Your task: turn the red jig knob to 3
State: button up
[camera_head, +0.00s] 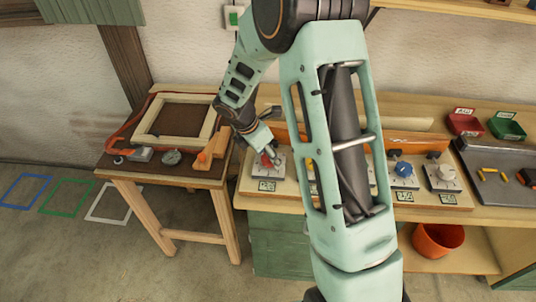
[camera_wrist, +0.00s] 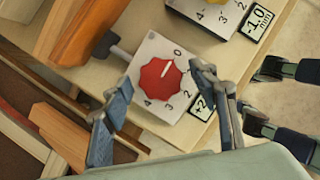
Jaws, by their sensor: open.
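The red jig knob (camera_wrist: 160,82) sits on a pale dial plate (camera_wrist: 140,62) marked with numbers; 0, 2, 3 and 4 are readable. Its white pointer line aims towards the 0. My gripper (camera_wrist: 161,77) is open, with one finger on each side of the knob; I cannot tell whether either touches it. The right finger hides the plate near where 1 would be and part of the label (camera_wrist: 203,106). In the head view, my gripper (camera_head: 268,153) is over the red knob (camera_head: 267,161) at the bench's left end and partly covers it.
Along the bench (camera_head: 485,214) stand further dial units, with a blue knob (camera_head: 403,169) and a white knob (camera_head: 447,172); my arm hides the middle ones. An orange wooden piece (camera_wrist: 75,32) lies close beside the red knob's plate. A side table (camera_head: 185,180) with a frame stands left.

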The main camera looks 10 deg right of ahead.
jog(key=shift+c, duration=0.6)
jog(key=c, duration=1)
jog(key=shift+c, duration=0.2)
